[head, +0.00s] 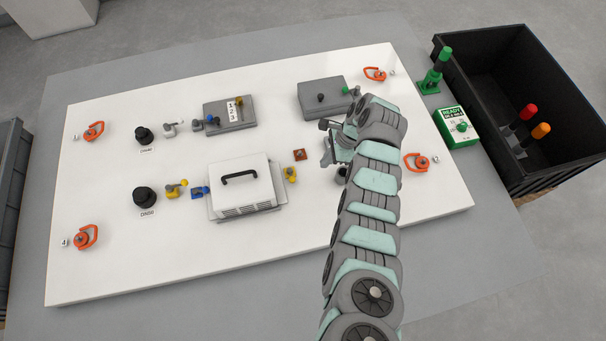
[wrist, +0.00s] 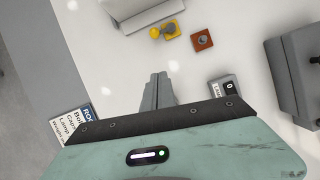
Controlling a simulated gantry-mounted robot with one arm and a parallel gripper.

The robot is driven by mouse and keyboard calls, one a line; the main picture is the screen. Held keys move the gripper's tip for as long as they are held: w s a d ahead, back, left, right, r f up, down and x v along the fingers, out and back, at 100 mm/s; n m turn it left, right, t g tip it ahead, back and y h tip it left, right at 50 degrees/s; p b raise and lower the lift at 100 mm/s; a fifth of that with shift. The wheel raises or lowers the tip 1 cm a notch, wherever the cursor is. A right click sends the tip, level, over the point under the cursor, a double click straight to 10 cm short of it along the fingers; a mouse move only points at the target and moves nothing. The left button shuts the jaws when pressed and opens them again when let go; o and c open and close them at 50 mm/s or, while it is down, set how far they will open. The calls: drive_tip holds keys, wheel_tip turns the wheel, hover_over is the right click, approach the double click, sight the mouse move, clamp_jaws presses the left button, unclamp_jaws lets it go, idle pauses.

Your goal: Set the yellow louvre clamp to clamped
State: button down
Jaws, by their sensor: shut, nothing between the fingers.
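The white louvred box (head: 240,187) with a black handle sits on the white board. A small yellow clamp (head: 291,174) is beside its right side, with a knob and a short lever. The clamp also shows near the top of the wrist view (wrist: 171,30), close to the white box edge (wrist: 138,14). I cannot tell its setting from its lever. My gripper (head: 328,142) is above the board, up and right of the clamp in the head view. In the wrist view its fingers (wrist: 156,80) are shut and empty, apart from the clamp.
A small orange-brown square (head: 300,155) lies close to the clamp. Another yellow fitting (head: 174,191) and a blue one (head: 200,192) are left of the box. A grey box (head: 321,98) stands behind my gripper.

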sight(291, 175)
drive_tip(key=shift+f, duration=0.15)
drive_tip(key=b+x, duration=0.4)
drive_tip(key=x, duration=0.5)
drive_tip(key=shift+f+b, duration=0.3)
drive_tip(key=shift+b, duration=0.05)
drive_tip(key=a+p, duration=0.1)
drive_tip(key=a, duration=0.2)
drive_tip(key=shift+s+a+f, duration=0.1)
drive_tip(key=shift+a, duration=0.55)
drive_tip(key=shift+p, duration=0.5)
